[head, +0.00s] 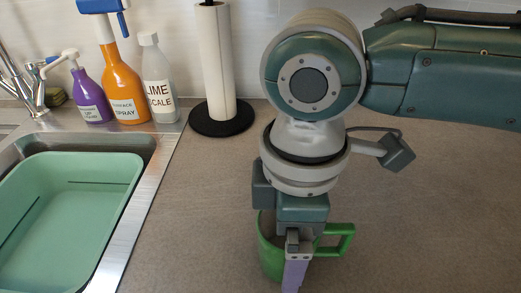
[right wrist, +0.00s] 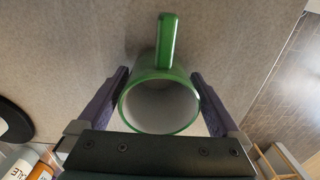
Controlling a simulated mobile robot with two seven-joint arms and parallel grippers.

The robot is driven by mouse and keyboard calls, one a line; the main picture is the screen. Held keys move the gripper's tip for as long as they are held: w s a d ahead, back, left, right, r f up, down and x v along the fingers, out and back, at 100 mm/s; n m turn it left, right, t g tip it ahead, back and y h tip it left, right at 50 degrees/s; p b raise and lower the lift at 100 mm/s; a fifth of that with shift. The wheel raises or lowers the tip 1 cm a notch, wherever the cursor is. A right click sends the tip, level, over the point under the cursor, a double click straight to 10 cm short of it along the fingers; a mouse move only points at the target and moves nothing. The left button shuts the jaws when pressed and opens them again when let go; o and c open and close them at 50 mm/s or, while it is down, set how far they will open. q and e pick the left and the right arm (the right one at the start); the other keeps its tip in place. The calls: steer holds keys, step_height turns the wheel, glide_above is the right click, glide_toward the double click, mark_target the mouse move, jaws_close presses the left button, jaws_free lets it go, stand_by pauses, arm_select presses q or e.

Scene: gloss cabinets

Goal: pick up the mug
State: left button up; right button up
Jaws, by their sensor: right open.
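The green mug (head: 268,256) stands on the counter, partly hidden behind my right gripper in the head view. Its handle (head: 344,238) points right there. In the right wrist view I look down into the mug's pale inside (right wrist: 160,106), and its green handle (right wrist: 167,42) points up the picture. My right gripper (head: 295,272) is open and points down at the mug. In the right wrist view its two purple fingers lie on either side of the mug, apparently with small gaps. My left gripper is not in view.
A sink with a green basin (head: 125,166) lies at the left. A purple bottle (head: 90,98), an orange spray bottle (head: 122,82), a white bottle (head: 158,84) and a paper towel holder (head: 215,75) stand at the back. The counter right of the mug is clear.

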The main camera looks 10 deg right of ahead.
jaws_close()
step_height(320, 180, up, 20)
steer(key=p, duration=0.2)
stand_by(1.1)
